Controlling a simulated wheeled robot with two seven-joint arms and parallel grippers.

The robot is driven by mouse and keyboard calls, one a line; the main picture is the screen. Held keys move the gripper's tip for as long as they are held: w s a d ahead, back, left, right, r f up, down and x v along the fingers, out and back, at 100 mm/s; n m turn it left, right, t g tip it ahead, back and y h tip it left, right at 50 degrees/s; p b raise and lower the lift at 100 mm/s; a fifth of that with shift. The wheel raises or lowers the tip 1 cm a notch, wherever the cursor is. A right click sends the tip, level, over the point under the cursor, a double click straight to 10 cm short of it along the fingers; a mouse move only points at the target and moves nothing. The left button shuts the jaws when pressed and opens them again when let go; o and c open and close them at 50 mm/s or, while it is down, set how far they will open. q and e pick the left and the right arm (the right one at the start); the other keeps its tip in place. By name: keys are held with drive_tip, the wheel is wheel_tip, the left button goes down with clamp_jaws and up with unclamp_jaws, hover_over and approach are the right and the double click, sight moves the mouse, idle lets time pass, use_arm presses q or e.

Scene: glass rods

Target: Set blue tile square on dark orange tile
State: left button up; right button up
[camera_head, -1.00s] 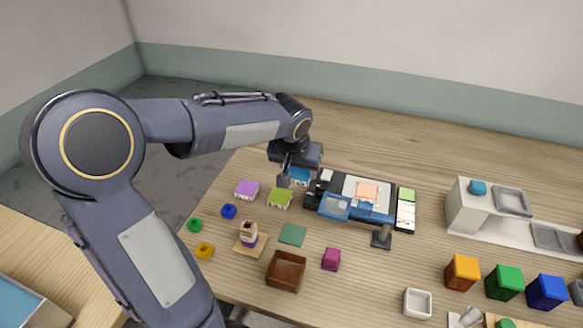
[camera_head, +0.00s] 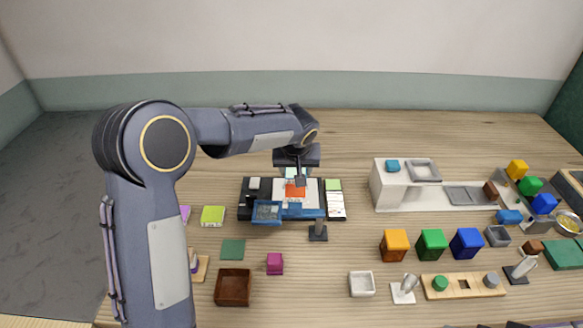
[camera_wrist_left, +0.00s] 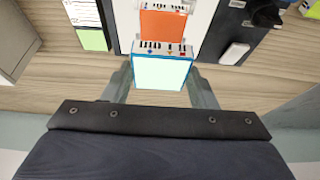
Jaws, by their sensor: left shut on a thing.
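The blue tile (camera_wrist_left: 160,73) has a pale top face and blue edges, and my left gripper (camera_wrist_left: 163,84) is shut on it in the left wrist view. The dark orange tile (camera_wrist_left: 162,31) lies just beyond it on a white surface. In the head view, my left gripper (camera_head: 296,180) hangs over the black device, close to the orange tile (camera_head: 296,191). The blue tile (camera_head: 291,173) shows there only partly behind the gripper. I cannot tell how high it is above the orange tile. My right gripper is not in view.
The black device (camera_head: 246,198) has a blue-framed window (camera_head: 267,211) in front and a white-and-green strip (camera_head: 335,200) at its right. A lime tile (camera_head: 213,216), a green mat (camera_head: 233,249) and a brown box (camera_head: 233,287) stand to the left and front. Bare table lies behind.

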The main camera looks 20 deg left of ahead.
sight(296, 191)
use_arm(q)
drive_tip(key=shift+f+b, duration=1.75)
drive_tip(key=shift+f, duration=0.65)
drive_tip(key=o, duration=1.1)
drive_tip(key=shift+o, duration=0.2)
